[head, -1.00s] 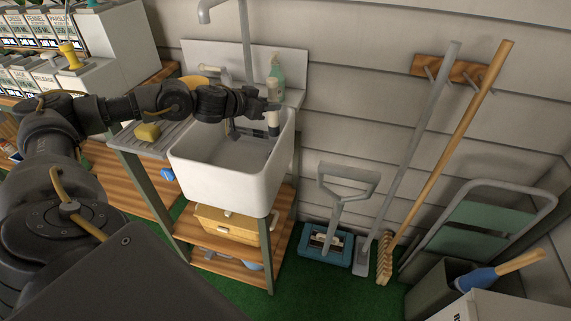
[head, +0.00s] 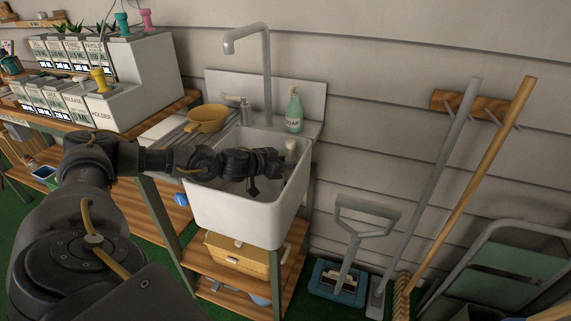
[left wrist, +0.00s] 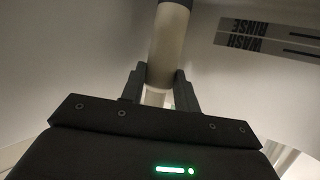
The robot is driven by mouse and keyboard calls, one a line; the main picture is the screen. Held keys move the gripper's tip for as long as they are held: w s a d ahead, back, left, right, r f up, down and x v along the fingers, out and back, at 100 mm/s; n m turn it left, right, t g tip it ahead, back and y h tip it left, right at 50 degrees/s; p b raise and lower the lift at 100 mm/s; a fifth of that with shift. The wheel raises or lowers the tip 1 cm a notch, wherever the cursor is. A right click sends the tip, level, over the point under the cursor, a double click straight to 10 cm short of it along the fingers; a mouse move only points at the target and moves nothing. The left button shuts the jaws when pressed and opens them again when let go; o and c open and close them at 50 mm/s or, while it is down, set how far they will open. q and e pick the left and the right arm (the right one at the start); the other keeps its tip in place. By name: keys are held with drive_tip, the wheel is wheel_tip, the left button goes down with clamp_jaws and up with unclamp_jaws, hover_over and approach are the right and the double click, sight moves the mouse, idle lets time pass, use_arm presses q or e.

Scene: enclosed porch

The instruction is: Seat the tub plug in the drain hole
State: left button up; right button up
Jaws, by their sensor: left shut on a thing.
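My left gripper (head: 272,163) reaches over the rim of the white sink (head: 245,212) and is inside the basin near its right wall. It is shut on a pale cylinder, which I take to be the tub plug (head: 291,149); its top stands above the fingers. In the left wrist view the plug (left wrist: 167,45) sits between both fingers (left wrist: 160,88), with a dark part at its far end. The drain hole is not visible; my arm and the front wall hide the basin floor. My right gripper is not in view.
The left wrist view shows WASH and RINSE marks (left wrist: 243,35) on a pale wall. A broom (head: 470,190) leans at right.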

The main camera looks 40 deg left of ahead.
use_arm(q)
drive_tip(key=shift+r, duration=0.1)
drive_tip(key=o, duration=1)
drive_tip(key=v, duration=0.7)
drive_tip(key=shift+s, duration=0.3)
